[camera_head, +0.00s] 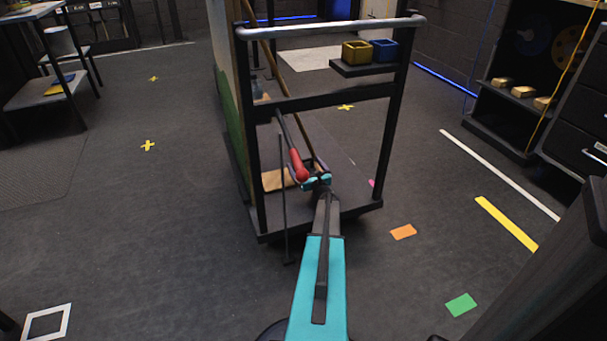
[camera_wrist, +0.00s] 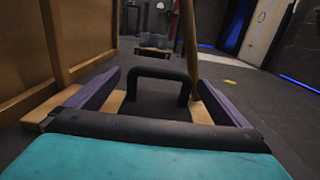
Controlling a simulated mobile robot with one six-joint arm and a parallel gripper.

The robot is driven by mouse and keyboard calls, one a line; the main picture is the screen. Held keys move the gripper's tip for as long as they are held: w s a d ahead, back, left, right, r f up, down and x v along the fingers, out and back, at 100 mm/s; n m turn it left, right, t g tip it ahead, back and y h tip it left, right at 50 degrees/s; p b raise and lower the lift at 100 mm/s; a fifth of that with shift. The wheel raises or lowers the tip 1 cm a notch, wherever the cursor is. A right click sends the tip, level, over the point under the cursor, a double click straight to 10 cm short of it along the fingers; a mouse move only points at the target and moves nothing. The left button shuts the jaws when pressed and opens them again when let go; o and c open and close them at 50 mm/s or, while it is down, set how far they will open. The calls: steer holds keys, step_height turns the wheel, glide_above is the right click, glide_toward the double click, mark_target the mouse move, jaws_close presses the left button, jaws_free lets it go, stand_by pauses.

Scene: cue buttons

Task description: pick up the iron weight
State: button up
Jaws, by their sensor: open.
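A dark arched handle (camera_wrist: 158,73), which looks like part of the iron weight, stands between the purple fingers of my gripper (camera_wrist: 160,80) in the wrist view. The fingers are spread apart on either side of it, and a gap shows between it and each finger. The lower part of the weight is hidden by the dark front edge of my gripper. In the head view my gripper (camera_head: 311,178) is low inside the cart frame, over its bottom deck. I cannot make out the weight there.
The black cart (camera_head: 347,207) has uprights around my arm and a top rail. A wooden board (camera_head: 277,180) lies on its deck, and a red-ended rod (camera_head: 299,168) leans close to my gripper. A yellow box (camera_head: 356,52) and a blue box (camera_head: 385,50) sit on its upper shelf.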

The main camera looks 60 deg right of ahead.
steer(key=shift+w+d, duration=0.4)
steer(key=shift+w, duration=0.15)
steer(key=shift+c, duration=0.3)
steer(key=c, duration=1.8)
steer(key=shift+r, duration=0.4)
steer(key=c, duration=0.3)
steer(key=shift+f, duration=0.1)
